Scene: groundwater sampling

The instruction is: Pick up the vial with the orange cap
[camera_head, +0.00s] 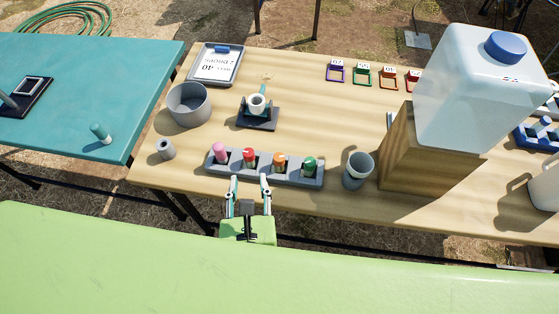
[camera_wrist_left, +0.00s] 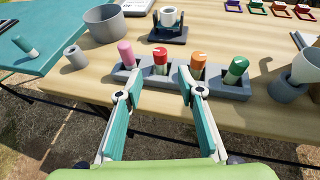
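The vial with the orange cap (camera_head: 279,160) stands in a grey rack (camera_head: 308,180) near the front edge of the wooden table. Pink, red and green capped vials stand in the same rack, with the red one to its left and the green one to its right. My left gripper (camera_head: 249,181) is open and empty at the front side of the rack, its fingers pointing toward it. In the left wrist view, the orange cap (camera_wrist_left: 198,58) is ahead of the right finger, and the red cap (camera_wrist_left: 160,55) is ahead of the gap. My right gripper is not in view.
A grey cup holder (camera_head: 357,170) stands right of the rack, beside a wooden block (camera_head: 420,160) under a large water container (camera_head: 475,100). A grey bowl (camera_head: 189,104) and a small grey cylinder (camera_head: 166,149) are on the left. A teal table (camera_head: 90,60) adjoins at left.

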